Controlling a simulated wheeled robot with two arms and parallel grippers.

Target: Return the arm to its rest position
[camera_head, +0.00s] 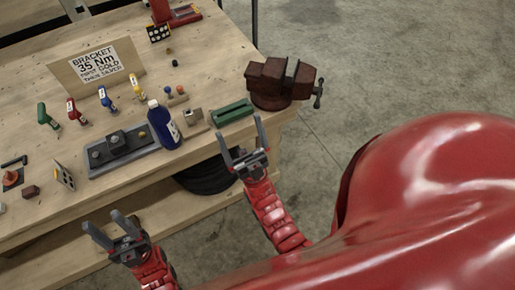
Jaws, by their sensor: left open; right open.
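My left gripper (107,228) is open and empty at the lower left, in front of the workbench's near edge. My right gripper (242,142) is open and empty, its fingers pointing toward the workbench (212,60) near the green block (232,112) and the vise. I cannot tell how high it is over the bench edge. Both red arms come up from the bottom of the head view. Nothing is between the fingers of either gripper.
On the bench stand a dark red vise (280,82), a blue bottle (162,125), a grey fixture plate (125,150), several coloured-handled tools and a lettered sign (97,64). A dark tyre (207,177) lies below. A large red glossy body (430,190) fills the right.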

